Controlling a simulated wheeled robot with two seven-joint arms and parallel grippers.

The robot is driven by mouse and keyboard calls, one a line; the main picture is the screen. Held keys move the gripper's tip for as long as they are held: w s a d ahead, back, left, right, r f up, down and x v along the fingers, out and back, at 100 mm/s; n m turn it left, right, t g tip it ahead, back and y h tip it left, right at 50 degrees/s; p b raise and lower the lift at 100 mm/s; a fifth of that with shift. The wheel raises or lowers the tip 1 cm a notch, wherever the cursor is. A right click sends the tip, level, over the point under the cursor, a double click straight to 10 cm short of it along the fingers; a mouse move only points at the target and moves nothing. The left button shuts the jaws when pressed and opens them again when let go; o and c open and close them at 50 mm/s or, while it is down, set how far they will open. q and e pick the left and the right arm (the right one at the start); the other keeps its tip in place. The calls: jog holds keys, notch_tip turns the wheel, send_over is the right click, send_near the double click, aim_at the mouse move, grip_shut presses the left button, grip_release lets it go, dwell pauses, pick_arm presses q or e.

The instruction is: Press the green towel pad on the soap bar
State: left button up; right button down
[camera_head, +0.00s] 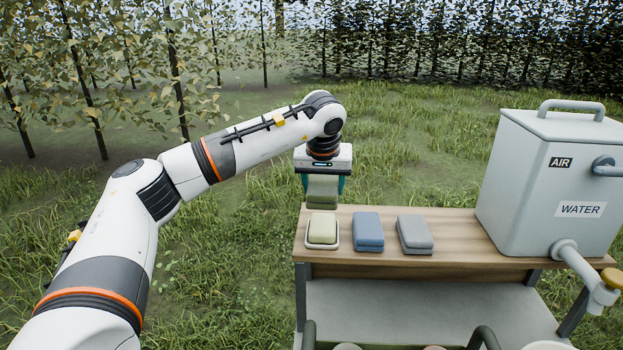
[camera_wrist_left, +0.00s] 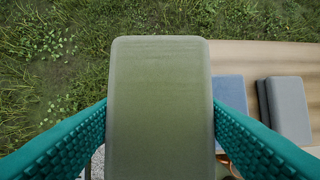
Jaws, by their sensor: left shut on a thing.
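My left gripper (camera_head: 322,181) is shut on the green towel pad (camera_head: 322,192), which hangs from its fingers above the back left part of the wooden table top. In the left wrist view the pad (camera_wrist_left: 160,100) fills the middle, between the two teal textured fingers. The pale yellow-green soap bar (camera_head: 322,229) lies in a white dish (camera_head: 309,243) at the table's left end. The pad is behind the soap in the head view, and a gap shows between them. The soap is mostly hidden behind the pad in the wrist view. My right gripper is not in view.
A blue pad (camera_head: 368,231) and a grey pad (camera_head: 414,234) lie right of the soap on the wooden table (camera_head: 455,226). A large grey water tank (camera_head: 545,185) with a tap (camera_head: 603,290) stands at the table's right. Grass lies left of the table.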

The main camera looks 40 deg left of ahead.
aim_at(323, 219)
pick_arm(q)
jog(key=shift+w+f+b, duration=0.15)
jog(key=shift+f+b, duration=0.45)
jog(key=shift+f, duration=0.15)
notch_tip(323, 219, down, 4)
jog(key=b, duration=0.4)
jog(key=shift+f, duration=0.25)
jog(key=shift+f, duration=0.55)
jog(key=shift+f, duration=0.1)
dwell(1.5)
notch_tip(323, 219, up, 7)
jog(key=p, duration=0.6)
dwell(0.3)
dwell(0.7)
